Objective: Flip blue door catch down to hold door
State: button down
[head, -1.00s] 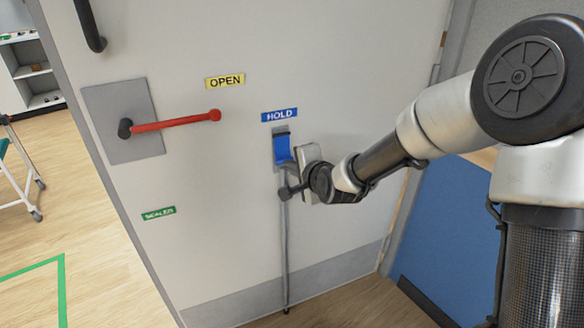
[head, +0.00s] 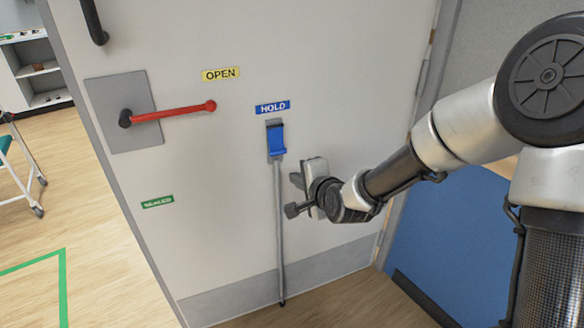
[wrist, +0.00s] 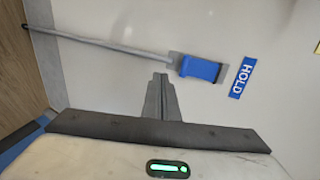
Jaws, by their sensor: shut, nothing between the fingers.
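The blue door catch (head: 277,139) sits on a grey plate under the blue HOLD label (head: 272,107) on the white door (head: 220,180). A grey rod (head: 279,230) runs from the catch down to a dark tip by the floor. My gripper (head: 296,180) is shut and empty, to the right of and below the catch and apart from it. In the wrist view the catch (wrist: 199,69) lies beyond and to the right of my closed fingertips (wrist: 160,76), and the rod (wrist: 100,44) crosses the upper left.
A red handle (head: 170,113) on a grey plate is left of the catch under a yellow OPEN label (head: 221,74). A green SEALED label (head: 157,202) is lower left. A blue wall panel (head: 455,240) stands at right. A wheeled frame (head: 25,170) stands far left.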

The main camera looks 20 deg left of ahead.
jog(key=shift+s+d+f, duration=0.3)
jog(key=shift+s+d, duration=0.55)
jog(key=shift+s, duration=0.25)
jog(key=shift+s+d+f, duration=0.25)
jog(key=shift+s+d, duration=0.6)
jog(key=shift+s, duration=0.2)
